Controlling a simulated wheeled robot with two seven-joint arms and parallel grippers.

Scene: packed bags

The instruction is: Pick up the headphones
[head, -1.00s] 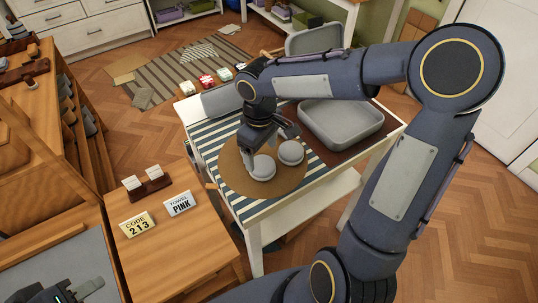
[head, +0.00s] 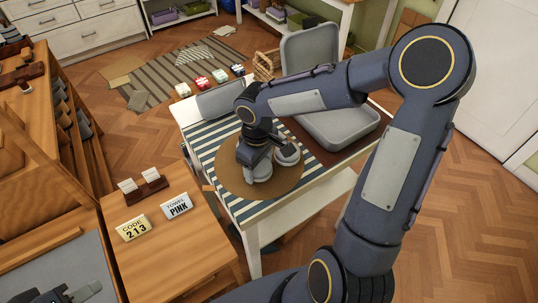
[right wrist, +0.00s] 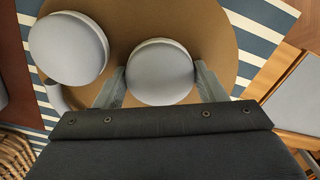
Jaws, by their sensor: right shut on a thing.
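The headphones (head: 287,157), with two round pale grey ear cups, lie on a round brown mat (head: 233,181) on the striped part of the table. My right gripper (head: 262,165) is down at the headphones, partly covering them. In the right wrist view, its two fingers (right wrist: 160,84) sit on either side of one ear cup (right wrist: 160,70), shut on it. The other ear cup (right wrist: 68,48) lies to the left; most of the band is hidden. My left gripper (head: 82,293) shows only partly at the bottom left, away from the headphones; its opening is unclear.
An open grey suitcase (head: 342,128) stands on the table behind the headphones, beside a grey case (head: 220,100). A wicker basket (head: 267,65) is behind the table.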

